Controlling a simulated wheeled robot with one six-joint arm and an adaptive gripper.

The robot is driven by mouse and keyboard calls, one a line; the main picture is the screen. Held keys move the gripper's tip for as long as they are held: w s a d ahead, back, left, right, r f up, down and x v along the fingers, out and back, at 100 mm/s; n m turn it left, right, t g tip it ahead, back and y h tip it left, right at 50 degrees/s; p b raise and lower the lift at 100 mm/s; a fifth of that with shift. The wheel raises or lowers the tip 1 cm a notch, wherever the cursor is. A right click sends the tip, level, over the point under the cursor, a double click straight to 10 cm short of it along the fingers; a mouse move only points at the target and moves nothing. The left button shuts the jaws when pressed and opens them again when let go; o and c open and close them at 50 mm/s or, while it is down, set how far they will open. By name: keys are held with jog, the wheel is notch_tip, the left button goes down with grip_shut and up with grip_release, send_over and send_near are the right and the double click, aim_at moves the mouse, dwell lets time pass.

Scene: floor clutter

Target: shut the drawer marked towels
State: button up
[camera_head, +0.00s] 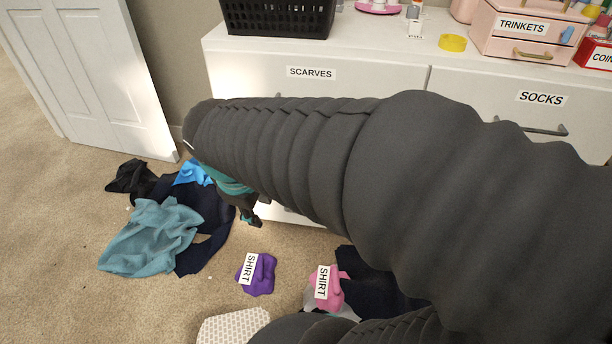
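No drawer marked towels shows; the dresser (400,60) is white, and its visible labels read scarves and socks. The scarves drawer (240,75) is at the upper left of the dresser front. The socks drawer (470,88) is to its right, with a grey bar handle. My dark ribbed arm crosses the view and hides most of the lower dresser front. My gripper (250,210) shows only in part below the arm's far end, dark with teal parts, near the dresser's lower left. Its fingers are too small and hidden to tell open from shut.
Dark and blue clothes (150,235) lie on the carpet at left. A purple shirt (257,274) and a pink shirt (328,290) lie in front of the dresser, beside dark cloth (365,280). A white door (95,75) stands at left. A black basket (278,15) and pink trinkets box (525,35) stand on top.

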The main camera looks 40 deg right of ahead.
jog(key=w+d+f+n+g+h+b, duration=0.1)
jog(key=w+d+f+n+g+h, duration=0.1)
jog(key=w+d+f+n+h, duration=1)
jog(key=w+d+f+n+g+h+b, duration=0.15)
jog(key=w+f+n, duration=0.7)
jog(key=n, duration=0.95)
jog(key=s+d+f, duration=0.1)
jog(key=d, duration=0.3)
jog(key=s+d+f, duration=0.1)
jog(key=d, duration=0.4)
jog(key=s+d+f, duration=0.1)
jog(key=d, duration=0.3)
jog(key=shift+s+d+f, duration=0.1)
jog(key=shift+d+f, duration=0.1)
jog(key=shift+d, duration=0.2)
jog(key=shift+c, duration=0.2)
grip_shut()
jog(key=shift+p, duration=0.3)
